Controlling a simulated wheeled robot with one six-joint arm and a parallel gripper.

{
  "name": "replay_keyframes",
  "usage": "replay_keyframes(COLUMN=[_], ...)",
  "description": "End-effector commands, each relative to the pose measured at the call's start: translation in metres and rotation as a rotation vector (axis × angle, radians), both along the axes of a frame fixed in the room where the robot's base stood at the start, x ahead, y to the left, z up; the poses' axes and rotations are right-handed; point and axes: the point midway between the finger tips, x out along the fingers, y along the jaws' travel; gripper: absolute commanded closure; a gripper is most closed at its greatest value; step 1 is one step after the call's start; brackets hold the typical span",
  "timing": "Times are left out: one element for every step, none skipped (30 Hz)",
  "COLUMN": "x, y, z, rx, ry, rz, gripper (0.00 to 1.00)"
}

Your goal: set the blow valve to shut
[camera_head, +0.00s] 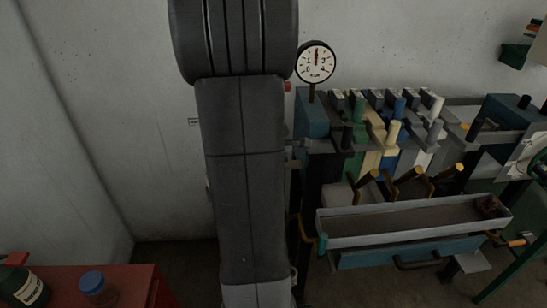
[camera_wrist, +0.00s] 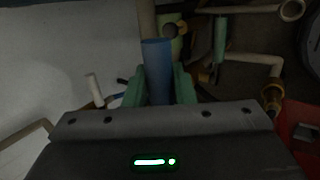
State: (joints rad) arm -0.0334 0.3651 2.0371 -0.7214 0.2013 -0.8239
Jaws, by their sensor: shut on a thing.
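My gripper (camera_wrist: 156,88) shows in the wrist view with its green fingers on both sides of a blue cylindrical handle (camera_wrist: 156,60). It is shut on this handle. I cannot tell from the frames whether the handle belongs to the blow valve, or its setting. In the head view my own arm covers the middle left, and my gripper is hidden there. A round pressure gauge (camera_head: 316,62) stands right of my arm, its needle near upright.
A bank of coloured levers (camera_head: 394,130) stands right of my arm, above a grey trough (camera_head: 415,220). A red cabinet (camera_head: 130,285) at lower left bears a blue-capped jar (camera_head: 98,290) and a dark bottle (camera_head: 25,287). Pipes (camera_wrist: 255,60) show at upper right in the wrist view.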

Motion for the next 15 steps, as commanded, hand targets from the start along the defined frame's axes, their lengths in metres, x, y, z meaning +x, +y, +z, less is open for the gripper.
replay_keyframes(x=[-0.0009,-0.0010,-0.0011,-0.0011,-0.0012,-0.0011,-0.0010,-0.0010,-0.0009,-0.0009,-0.0008,-0.0008,-0.0008,-0.0008,-0.0009], y=[0.0002,0.0002,0.0002,0.0002,0.0002,0.0002,0.0002,0.0002,0.0002,0.0002,0.0001,0.0001,0.0001,0.0001,0.0002], z=[-0.0020,-0.0021,-0.0022,-0.0023,-0.0024,-0.0023,-0.0023,-0.0021,-0.0020,-0.0019,-0.0018,-0.0017,-0.0015,-0.0014,-0.0008], rx=[0.001,0.001,0.001,0.001,0.001,0.001,0.001,0.001,0.001,0.001,0.001,0.001,0.001,0.001,0.001], ry=[0.004,0.004,0.004,0.005,0.005,0.005,0.004,0.004,0.004,0.004,0.004,0.004,0.003,0.003,0.003], rz=[-0.002,-0.002,-0.002,-0.002,-0.002,-0.002,-0.001,-0.001,-0.001,-0.001,-0.001,-0.001,-0.001,-0.001,-0.001], gripper=[1.00,1.00,1.00,0.75,0.69,0.61,0.56,0.56,0.56,0.56,0.56,0.56,0.56,0.56,0.56])
